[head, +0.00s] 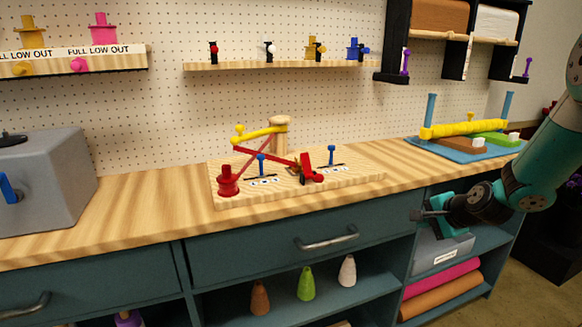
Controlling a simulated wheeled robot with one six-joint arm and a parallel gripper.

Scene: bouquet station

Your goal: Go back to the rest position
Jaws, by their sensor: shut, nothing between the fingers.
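My gripper (418,215) is at the right of the head view, at the end of my teal and dark arm. It points left and is shut with nothing in it. It appears in front of the counter's front edge, over the right end of the cabinet front, apart from everything on the counter. My arm comes in from the right edge of the view. No other view shows the fingers up close.
The wooden counter (130,205) bears a grey box (45,185) at left, a wooden board (230,197) with a yellow lever and red parts in the middle, and a blue tray (450,150) at right. Drawers and open shelves (330,292) are below; a pegboard (200,110) stands behind.

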